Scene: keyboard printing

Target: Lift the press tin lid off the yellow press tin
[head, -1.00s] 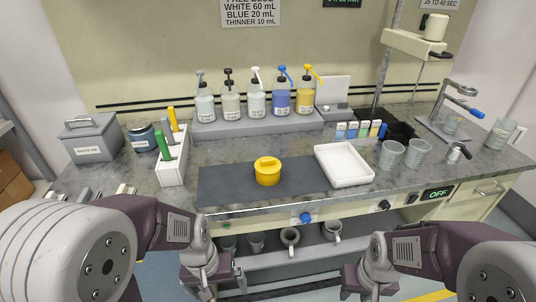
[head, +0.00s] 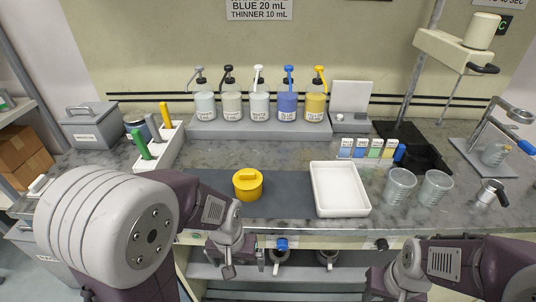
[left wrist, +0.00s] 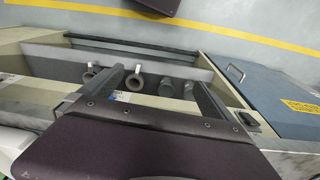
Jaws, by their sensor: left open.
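The yellow press tin (head: 248,189) stands upright on the dark mat (head: 288,206) on the counter. Its yellow lid (head: 248,177), with a raised bar grip, sits on top. My left gripper (head: 233,256) is below and in front of the counter edge, apart from the tin. In the left wrist view its two dark fingers (left wrist: 152,78) are spread wide with nothing between them, and the tin is not seen there. My right gripper (head: 376,284) shows only partly at the bottom of the head view, low and right of the tin; its jaws cannot be made out.
A white tray (head: 340,207) stands right of the tin, with clear cups (head: 400,186) beyond it. A white holder (head: 160,150) with coloured-handled tools is at left. Pump bottles (head: 258,106) line the back. Mugs (head: 279,257) sit on the shelf below. The counter edge lies between my grippers and the tin.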

